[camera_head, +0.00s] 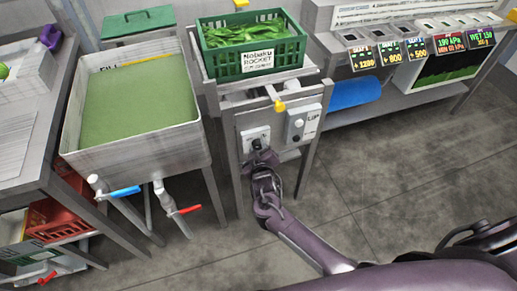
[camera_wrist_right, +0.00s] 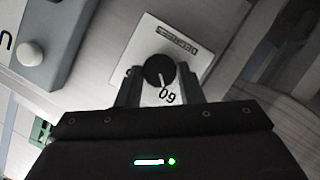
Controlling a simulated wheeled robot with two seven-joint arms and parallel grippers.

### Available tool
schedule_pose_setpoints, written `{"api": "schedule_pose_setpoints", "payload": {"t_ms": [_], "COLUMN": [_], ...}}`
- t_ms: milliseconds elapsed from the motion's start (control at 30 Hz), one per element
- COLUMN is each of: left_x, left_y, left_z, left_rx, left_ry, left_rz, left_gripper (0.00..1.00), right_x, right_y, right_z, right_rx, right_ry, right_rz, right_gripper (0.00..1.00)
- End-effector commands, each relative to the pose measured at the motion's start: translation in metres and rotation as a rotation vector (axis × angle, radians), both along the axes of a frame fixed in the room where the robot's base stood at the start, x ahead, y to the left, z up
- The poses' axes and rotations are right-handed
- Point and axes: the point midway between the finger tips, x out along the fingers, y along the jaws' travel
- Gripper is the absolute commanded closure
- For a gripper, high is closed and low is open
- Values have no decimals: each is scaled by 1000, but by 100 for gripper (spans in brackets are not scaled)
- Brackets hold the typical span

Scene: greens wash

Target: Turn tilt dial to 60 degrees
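The tilt dial is a round black knob with a white pointer line on a white plate (camera_wrist_right: 205,55), on the front panel of the stand under the green crate. In the right wrist view the tilt dial (camera_wrist_right: 154,66) sits between my right gripper's (camera_wrist_right: 160,80) fingers, which close against its two sides. Its pointer aims at the printed 60, which shows upside down. In the head view my right gripper (camera_head: 260,158) reaches up to the panel and partly covers the dial (camera_head: 256,144). My left gripper is out of view.
A grey box with a pale round button (camera_head: 299,123) is beside the dial plate. Above stands a green crate of leaves (camera_head: 290,55). A wash tank (camera_head: 140,148) with blue (camera_head: 124,192) and red tap handles is at left; a blue tray (camera_head: 355,93) is at right.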

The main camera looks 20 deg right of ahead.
Motion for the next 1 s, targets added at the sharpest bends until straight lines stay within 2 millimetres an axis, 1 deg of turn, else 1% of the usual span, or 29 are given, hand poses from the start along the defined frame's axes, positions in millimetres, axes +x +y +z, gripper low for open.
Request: {"api": "schedule_pose_setpoints", "payload": {"t_ms": [33,133,367,467,567,800,900,1000], "left_x": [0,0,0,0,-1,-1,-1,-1], "left_y": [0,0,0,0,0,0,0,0], "left_z": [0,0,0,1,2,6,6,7], "left_rx": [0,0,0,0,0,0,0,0], "left_ry": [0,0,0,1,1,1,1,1], "left_rz": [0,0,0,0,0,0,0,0], "left_gripper": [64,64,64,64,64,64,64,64], "right_x": [0,0,0,-3,-14,-53,-64,-71], "right_y": [0,0,0,1,3,11,13,14], "right_z": [0,0,0,1,5,17,21,24], "right_rx": [0,1,1,2,1,3,1,1], "right_ry": [0,0,0,0,0,2,0,0], "right_rz": [0,0,0,-1,0,0,0,0], "right_gripper": [59,46,46,46,46,46,46,46]}}
